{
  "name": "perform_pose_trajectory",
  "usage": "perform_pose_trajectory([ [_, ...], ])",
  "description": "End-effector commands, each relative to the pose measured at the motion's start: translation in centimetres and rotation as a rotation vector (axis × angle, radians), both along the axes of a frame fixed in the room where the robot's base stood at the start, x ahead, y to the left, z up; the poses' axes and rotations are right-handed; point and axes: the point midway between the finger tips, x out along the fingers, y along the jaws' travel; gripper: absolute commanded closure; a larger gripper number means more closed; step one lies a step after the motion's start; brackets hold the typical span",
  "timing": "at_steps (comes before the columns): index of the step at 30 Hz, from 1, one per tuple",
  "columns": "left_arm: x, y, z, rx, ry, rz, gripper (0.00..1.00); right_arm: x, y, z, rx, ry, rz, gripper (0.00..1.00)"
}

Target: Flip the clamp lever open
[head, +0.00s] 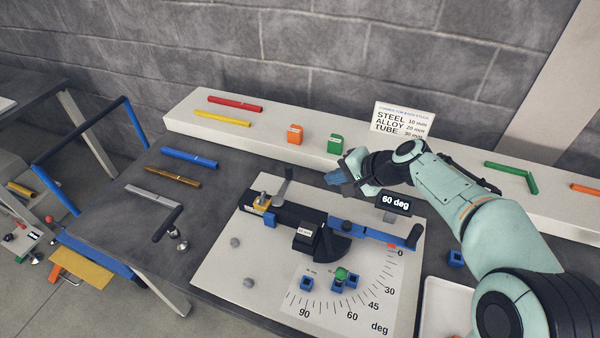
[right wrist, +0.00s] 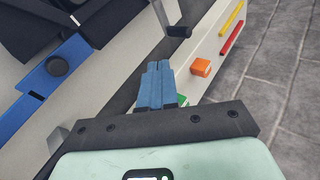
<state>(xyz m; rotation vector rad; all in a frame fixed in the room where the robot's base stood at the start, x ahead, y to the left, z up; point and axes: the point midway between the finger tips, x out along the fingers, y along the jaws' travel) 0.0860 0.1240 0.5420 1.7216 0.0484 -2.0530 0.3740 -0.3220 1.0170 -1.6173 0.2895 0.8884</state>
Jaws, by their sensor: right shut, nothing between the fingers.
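The bending machine (head: 292,222) stands on a pale base plate, with a black body and a blue arm (head: 370,232) reaching right to a black handle. What looks like the clamp lever (head: 283,186), a grey strip with a dark grip, stands up at its left end. In the right wrist view the lever (right wrist: 178,31) shows at the top, its dark grip beyond my fingertips. My right gripper (head: 336,178) has blue fingers, shut and empty, above and behind the machine, right of the lever and apart from it. The fingers (right wrist: 157,72) also show in the wrist view. My left gripper is out of view.
A pale shelf (head: 185,122) behind holds red and yellow strips, an orange block (head: 295,134), a green block (head: 335,144) and a sign (head: 402,119). A display (head: 396,202) reads 60 deg. Blue, brown and grey strips lie on the dark table left of the plate.

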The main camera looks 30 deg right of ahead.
Motion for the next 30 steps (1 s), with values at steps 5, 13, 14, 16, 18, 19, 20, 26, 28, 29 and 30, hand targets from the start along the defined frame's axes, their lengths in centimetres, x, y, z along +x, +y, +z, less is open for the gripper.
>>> perform_pose_trajectory([
  [5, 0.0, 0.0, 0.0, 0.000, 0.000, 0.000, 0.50, 2.0, 0.8, -2.2, 0.005, 0.003, 0.000, 1.00],
  [13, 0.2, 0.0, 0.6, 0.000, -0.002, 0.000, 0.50, 5.9, 2.5, -5.9, 0.007, 0.002, 0.002, 1.00],
  [14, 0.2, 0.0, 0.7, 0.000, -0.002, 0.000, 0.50, 6.3, 2.7, -6.3, 0.006, -0.001, 0.003, 1.00],
  [16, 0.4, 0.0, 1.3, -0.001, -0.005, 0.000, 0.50, 7.3, 3.1, -6.0, 0.004, -0.004, 0.004, 1.00],
  [18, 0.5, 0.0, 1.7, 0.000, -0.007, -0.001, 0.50, 8.0, 3.5, -6.0, 0.004, -0.004, 0.004, 1.00],
  [19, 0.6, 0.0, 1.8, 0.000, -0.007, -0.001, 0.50, 8.4, 3.6, -6.0, 0.003, -0.004, 0.003, 1.00],
  [20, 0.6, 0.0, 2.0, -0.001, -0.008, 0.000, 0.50, 8.6, 3.7, -6.0, 0.004, -0.005, 0.003, 1.00],
  [26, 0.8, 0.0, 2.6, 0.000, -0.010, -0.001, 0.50, 9.8, 4.1, -6.1, 0.002, -0.002, 0.000, 1.00],
  [28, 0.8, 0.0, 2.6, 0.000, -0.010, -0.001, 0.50, 9.9, 4.1, -6.2, 0.000, -0.002, -0.001, 1.00],
  [29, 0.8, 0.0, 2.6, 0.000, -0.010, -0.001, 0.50, 10.0, 4.1, -6.2, 0.000, -0.001, -0.001, 1.00],
  [30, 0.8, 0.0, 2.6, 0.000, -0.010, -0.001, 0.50, 10.0, 4.1, -6.2, 0.000, -0.001, -0.002, 1.00],
])
